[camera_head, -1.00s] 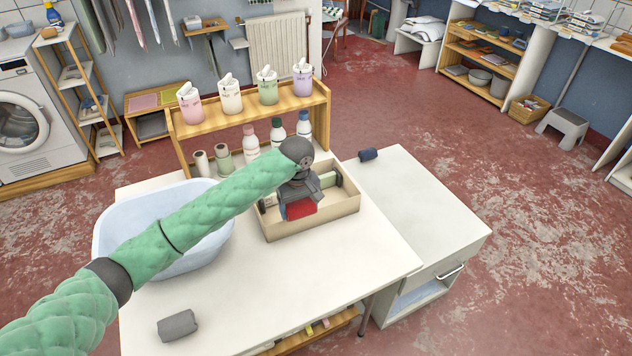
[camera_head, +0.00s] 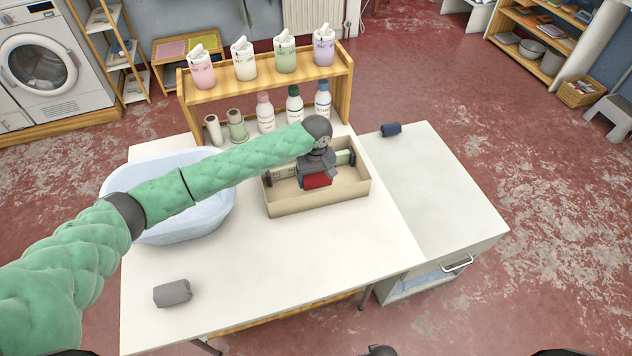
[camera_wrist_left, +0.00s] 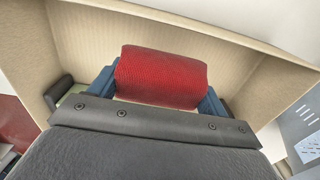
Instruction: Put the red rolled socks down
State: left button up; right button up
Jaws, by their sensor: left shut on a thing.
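The red rolled socks (camera_head: 317,181) are in my left gripper (camera_head: 319,173), inside the open beige box (camera_head: 322,201) on the white table. In the left wrist view the red rolled socks (camera_wrist_left: 162,76) sit between the two blue fingers of my left gripper (camera_wrist_left: 160,88), which is shut on them. The walls of the box (camera_wrist_left: 150,30) surround them there. I cannot tell whether the socks touch the box floor. My right gripper is not clearly in view.
A pale blue basin (camera_head: 190,225) stands left of the box. A grey roll (camera_head: 172,293) lies at the front left, and a dark blue roll (camera_head: 391,129) lies on the right-hand cabinet (camera_head: 440,190). A wooden shelf (camera_head: 262,84) with bottles stands behind.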

aim_at(316, 184)
pick_arm(q)
jog(key=shift+s+f+p, duration=0.1)
jog(key=shift+f+p, duration=0.3)
jog(key=shift+f, duration=1.25)
pick_arm(e)
jog(key=shift+s+d+f, duration=0.2)
jog(key=shift+s+f, duration=0.05)
jog(key=shift+f, duration=0.3)
jog(key=shift+s+d+f, duration=0.2)
jog(key=shift+s+f, duration=0.05)
jog(key=shift+f, duration=0.25)
pick_arm(q)
jog(key=shift+f, duration=0.1)
jog(key=o, duration=1)
jog(key=shift+a, duration=0.1)
jog(key=shift+c, duration=0.2)
pick_arm(e)
jog(key=shift+d, duration=0.15)
jog(key=shift+f, duration=0.1)
pick_arm(q)
notch_tip(316, 184, up, 11)
jog(key=b, duration=0.3)
jog(key=shift+r, duration=0.6)
pick_arm(e)
notch_tip(316, 184, up, 7)
jog(key=w+a, duration=0.2)
jog(key=shift+a, duration=0.25)
jog(key=shift+f, duration=0.15)
